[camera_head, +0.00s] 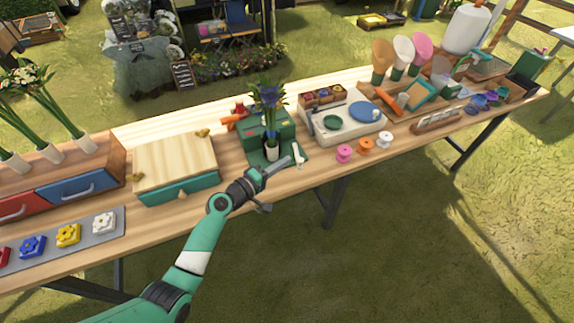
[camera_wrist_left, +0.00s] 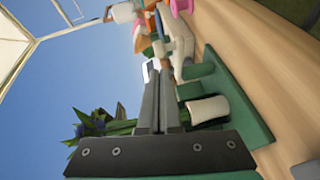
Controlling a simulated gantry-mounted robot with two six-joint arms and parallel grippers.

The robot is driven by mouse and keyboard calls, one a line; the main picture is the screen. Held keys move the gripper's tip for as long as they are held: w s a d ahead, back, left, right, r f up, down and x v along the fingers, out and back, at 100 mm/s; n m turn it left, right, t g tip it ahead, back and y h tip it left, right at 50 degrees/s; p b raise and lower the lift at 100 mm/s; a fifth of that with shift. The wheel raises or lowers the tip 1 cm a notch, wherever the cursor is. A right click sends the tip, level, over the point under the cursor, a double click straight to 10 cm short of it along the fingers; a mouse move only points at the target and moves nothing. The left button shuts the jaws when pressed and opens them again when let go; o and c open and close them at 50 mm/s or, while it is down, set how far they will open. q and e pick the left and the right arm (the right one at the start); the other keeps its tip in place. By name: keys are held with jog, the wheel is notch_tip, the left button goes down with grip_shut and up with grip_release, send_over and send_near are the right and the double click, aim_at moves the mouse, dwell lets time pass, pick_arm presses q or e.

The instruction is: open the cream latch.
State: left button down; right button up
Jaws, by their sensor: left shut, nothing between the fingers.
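My left gripper (camera_head: 284,162) is shut and empty, reaching in from the front over the table's near edge. Its fingers show upright in the left wrist view (camera_wrist_left: 158,80). A cream lever-like piece (camera_head: 297,153), which looks like the latch, stands at the right side of a green stand (camera_head: 290,161), just beyond my fingertips. I cannot tell whether they touch.
A wooden box with a teal front (camera_head: 178,190) stands left of the stand. A white tray (camera_head: 345,128) with a blue dish is to the right. Pink (camera_head: 344,153), orange (camera_head: 365,146) and white (camera_head: 384,140) spools sit near the front edge.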

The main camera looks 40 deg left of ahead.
pick_arm(q)
jog(key=shift+w+d+f, duration=0.1)
jog(key=shift+w+d, duration=0.4)
jog(key=shift+w+d, duration=0.95)
jog(key=shift+d, duration=0.3)
pick_arm(e)
jog(key=shift+f, duration=0.15)
pick_arm(q)
jog(key=p, duration=0.3)
send_near(302, 161)
jog(key=s, duration=0.3)
jog(key=s+r, duration=0.1)
jog(key=s, duration=0.1)
jog(key=shift+s+d, duration=0.1)
jog(key=shift+d, duration=0.1)
pick_arm(e)
jog(key=r, duration=0.1)
jog(key=a+r, duration=0.1)
jog(key=r, duration=0.1)
jog(key=shift+s+a+r, duration=0.15)
jog(key=shift+s+r, duration=0.15)
jog(key=shift+s, duration=0.05)
